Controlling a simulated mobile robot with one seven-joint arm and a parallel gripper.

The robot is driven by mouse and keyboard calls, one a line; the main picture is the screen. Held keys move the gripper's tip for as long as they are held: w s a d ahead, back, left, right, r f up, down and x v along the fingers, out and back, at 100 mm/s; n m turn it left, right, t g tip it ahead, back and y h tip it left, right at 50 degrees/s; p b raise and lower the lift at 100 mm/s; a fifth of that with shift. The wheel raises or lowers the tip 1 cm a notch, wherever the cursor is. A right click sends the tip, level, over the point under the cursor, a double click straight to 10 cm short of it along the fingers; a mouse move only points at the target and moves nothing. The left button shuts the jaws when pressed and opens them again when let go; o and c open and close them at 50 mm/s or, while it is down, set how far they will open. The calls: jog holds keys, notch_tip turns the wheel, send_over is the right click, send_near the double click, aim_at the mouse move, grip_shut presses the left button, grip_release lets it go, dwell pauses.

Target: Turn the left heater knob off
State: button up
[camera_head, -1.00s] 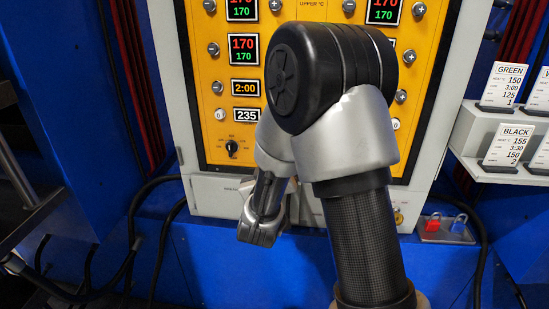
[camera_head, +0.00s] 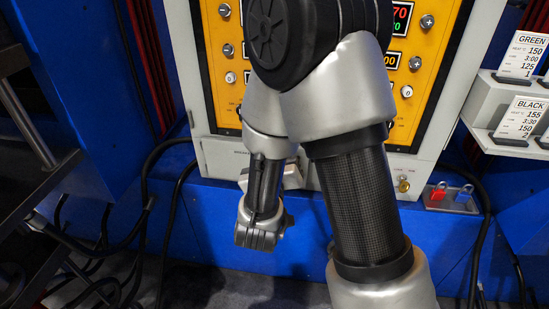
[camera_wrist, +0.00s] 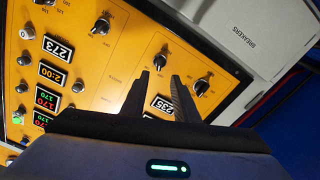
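The left heater knob (camera_wrist: 201,87) is a small black dial beside the 235 display (camera_wrist: 160,105) on the yellow panel in the wrist view. Its pointer setting is too small to read surely. My gripper (camera_wrist: 160,75) is open and empty, with two dark fingers apart in front of the panel. The right fingertip appears just left of the knob; the fingers are not around it. In the head view my arm largely covers this area, and my fingers are hidden there.
A middle knob (camera_wrist: 160,60) and another knob (camera_wrist: 102,25) near the 273 display (camera_wrist: 58,47) share the yellow panel. A light grey BREAKERS panel (camera_wrist: 250,35) adjoins it. In the head view, padlocks (camera_head: 450,195) and white recipe cards (camera_head: 520,120) are at the right.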

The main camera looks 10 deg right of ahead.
jog(key=p+v, duration=0.8)
jog(key=p, duration=0.1)
jog(key=shift+w+r, duration=0.15)
